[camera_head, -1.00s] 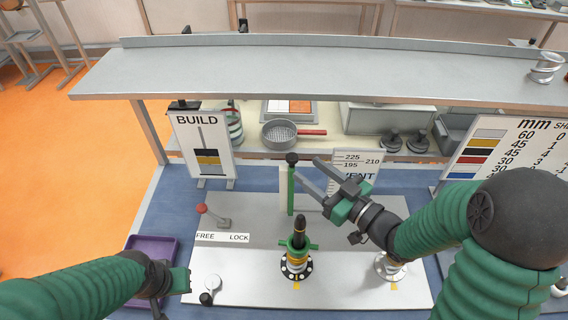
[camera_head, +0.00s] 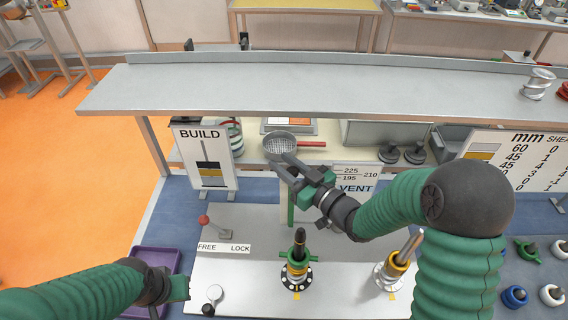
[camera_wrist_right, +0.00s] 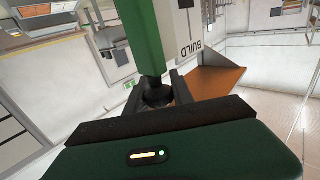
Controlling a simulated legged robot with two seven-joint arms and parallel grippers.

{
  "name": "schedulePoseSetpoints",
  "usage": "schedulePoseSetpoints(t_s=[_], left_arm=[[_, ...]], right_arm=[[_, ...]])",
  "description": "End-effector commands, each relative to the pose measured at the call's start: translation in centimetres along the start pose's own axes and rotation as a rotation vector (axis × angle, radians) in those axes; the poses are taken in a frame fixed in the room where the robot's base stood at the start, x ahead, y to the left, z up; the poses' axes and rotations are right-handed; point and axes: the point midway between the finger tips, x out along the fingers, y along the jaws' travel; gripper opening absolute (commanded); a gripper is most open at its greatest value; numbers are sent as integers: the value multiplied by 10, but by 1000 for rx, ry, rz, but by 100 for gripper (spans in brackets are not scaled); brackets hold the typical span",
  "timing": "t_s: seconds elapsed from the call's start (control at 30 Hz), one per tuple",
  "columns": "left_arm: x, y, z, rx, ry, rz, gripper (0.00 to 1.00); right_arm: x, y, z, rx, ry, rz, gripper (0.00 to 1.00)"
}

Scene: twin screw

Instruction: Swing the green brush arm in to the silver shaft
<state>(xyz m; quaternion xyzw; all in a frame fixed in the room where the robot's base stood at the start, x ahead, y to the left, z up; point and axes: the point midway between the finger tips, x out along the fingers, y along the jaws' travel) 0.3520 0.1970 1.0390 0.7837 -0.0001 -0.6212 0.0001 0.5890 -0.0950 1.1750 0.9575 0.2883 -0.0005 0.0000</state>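The green brush arm (camera_head: 291,208) stands as an upright green bar behind the plate's middle. My right gripper (camera_head: 282,161) is at its top and hides its black knob in the head view. In the right wrist view the green bar (camera_wrist_right: 144,38) runs down to a black knob (camera_wrist_right: 156,91) between my two fingers; whether they press on it I cannot tell. The silver shaft (camera_head: 411,247), with a gold collar, leans at the plate's right. A black-tipped shaft (camera_head: 299,240) stands left of it. My left gripper (camera_head: 181,289) is low at left, away from the brush arm; its fingers are unclear.
A red-knobbed lever (camera_head: 204,220) stands by the FREE/LOCK label. A purple tray (camera_head: 155,257) is at left. A grey shelf (camera_head: 330,82) crosses above. The BUILD sign (camera_head: 202,160) and VENT sign (camera_head: 354,180) stand behind. Several knobs lie at far right.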

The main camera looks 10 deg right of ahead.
Motion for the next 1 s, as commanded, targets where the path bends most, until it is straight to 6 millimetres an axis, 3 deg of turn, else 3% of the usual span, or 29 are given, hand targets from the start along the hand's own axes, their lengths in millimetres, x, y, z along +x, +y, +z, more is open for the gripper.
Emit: schedulePoseSetpoints(t_s=[0.13, 1.0], left_arm=[[0, 0, 0, 0, 0, 0, 0], [0, 0, 0, 0, 0, 0, 0]], right_arm=[[0, 0, 0, 0, 0, 0, 0], [0, 0, 0, 0, 1, 0, 0]])
